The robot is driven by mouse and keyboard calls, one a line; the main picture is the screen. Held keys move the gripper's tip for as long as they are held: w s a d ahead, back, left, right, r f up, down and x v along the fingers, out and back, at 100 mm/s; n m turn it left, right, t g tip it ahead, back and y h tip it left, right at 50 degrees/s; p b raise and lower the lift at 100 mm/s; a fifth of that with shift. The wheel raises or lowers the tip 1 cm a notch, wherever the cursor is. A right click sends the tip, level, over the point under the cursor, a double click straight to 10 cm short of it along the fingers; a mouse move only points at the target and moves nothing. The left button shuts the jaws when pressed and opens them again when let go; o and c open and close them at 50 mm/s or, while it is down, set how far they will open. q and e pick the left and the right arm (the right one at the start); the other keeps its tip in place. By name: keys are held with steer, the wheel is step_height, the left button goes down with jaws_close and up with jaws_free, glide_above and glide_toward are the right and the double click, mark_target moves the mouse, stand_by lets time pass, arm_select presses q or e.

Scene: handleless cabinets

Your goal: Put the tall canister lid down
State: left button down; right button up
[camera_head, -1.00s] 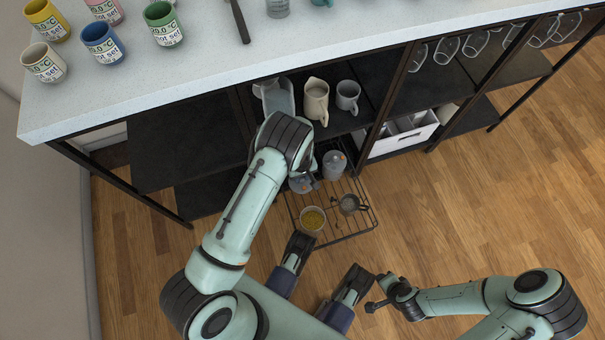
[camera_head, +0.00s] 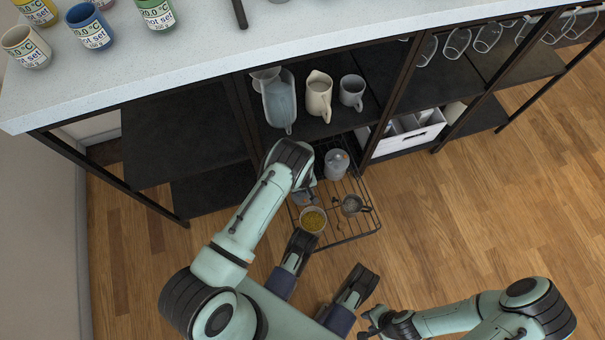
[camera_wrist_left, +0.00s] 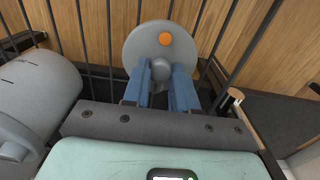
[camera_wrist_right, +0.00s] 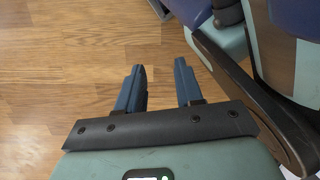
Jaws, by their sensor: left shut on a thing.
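My left gripper (camera_wrist_left: 162,72) is shut on the round grey knob of the tall canister lid (camera_wrist_left: 140,46). The lid is a grey disc with an orange dot, seen face-on in the left wrist view with rack wires behind it. I cannot tell whether it touches the rack. In the head view my left wrist largely hides the gripper and lid. A grey canister (camera_head: 336,164) with an orange spot stands on the wire rack (camera_head: 347,238), right of my left wrist. My right gripper (camera_wrist_right: 160,75) is open and empty above the wood floor.
A bowl of yellow contents (camera_head: 313,219) and a small metal cup (camera_head: 352,205) are on the rack. A grey cylindrical vessel (camera_wrist_left: 38,92) is close left of my left gripper. A pitcher (camera_head: 318,96) and mug (camera_head: 352,91) stand on the shelf above. Floor at right is clear.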

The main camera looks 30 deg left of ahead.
arm_select(q)
steer(key=c, duration=0.9)
jaws_free()
steer(key=shift+r, duration=0.35)
step_height(320, 180, up, 11)
steer(key=p, duration=0.4)
steer(key=shift+r, duration=0.2)
arm_select(e)
steer(key=w+a+r+t, duration=0.1)
steer(key=w+r+t, duration=0.2)
steer(key=w, duration=0.4)
steer(key=shift+w+r+n, duration=0.3)
steer(key=shift+w+r, duration=0.1)
steer(key=shift+r, duration=0.4)
